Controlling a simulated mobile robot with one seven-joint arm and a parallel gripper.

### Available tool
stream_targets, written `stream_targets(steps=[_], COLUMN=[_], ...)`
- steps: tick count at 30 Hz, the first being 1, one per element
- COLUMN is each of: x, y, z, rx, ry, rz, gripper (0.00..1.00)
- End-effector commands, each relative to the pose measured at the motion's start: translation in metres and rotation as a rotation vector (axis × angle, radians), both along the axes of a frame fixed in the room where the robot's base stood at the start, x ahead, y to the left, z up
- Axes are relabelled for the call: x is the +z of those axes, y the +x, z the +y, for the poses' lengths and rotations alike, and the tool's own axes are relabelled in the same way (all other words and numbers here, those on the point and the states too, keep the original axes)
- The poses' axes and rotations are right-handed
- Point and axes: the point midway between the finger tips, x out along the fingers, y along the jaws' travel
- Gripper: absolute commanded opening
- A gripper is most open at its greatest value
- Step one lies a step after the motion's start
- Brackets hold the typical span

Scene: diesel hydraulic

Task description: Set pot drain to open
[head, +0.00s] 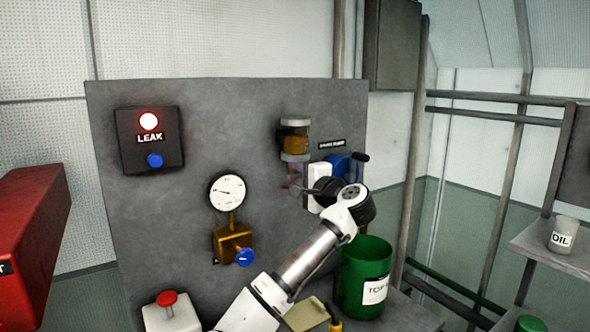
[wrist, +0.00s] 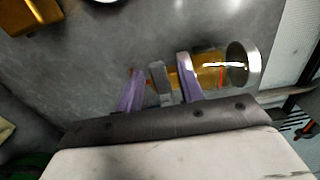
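The pot is an amber glass bowl with grey end caps (head: 295,138), mounted on the grey panel. It lies sideways in the wrist view (wrist: 210,70). At its lower end, a small grey fitting (wrist: 160,82), perhaps the drain, sits between my gripper's purple fingers. My gripper (head: 294,181) is just below the pot in the head view, and its fingers also show in the wrist view (wrist: 160,92). The fingers are apart, with gaps visible on both sides of the grey fitting. The drain's handle position cannot be made out, and my wrist partly hides the area.
A blue part with a black lever (head: 347,163) is right of my gripper. A gauge (head: 227,191) and a brass valve with blue knob (head: 234,243) are left. A green bucket (head: 366,262) stands below right. A lit LEAK box (head: 150,140) is upper left.

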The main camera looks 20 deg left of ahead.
Motion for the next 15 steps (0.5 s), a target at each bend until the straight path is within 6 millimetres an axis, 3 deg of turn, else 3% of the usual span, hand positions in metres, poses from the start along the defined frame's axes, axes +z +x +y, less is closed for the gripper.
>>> stream_targets(steps=[13,15], x=[-0.0005,-0.0004], y=[0.0078,0.0077], z=[0.01,0.0099], rx=[-0.001,-0.001], ry=[-0.001,-0.001], rz=[-0.001,-0.001], gripper=[0.38,0.3])
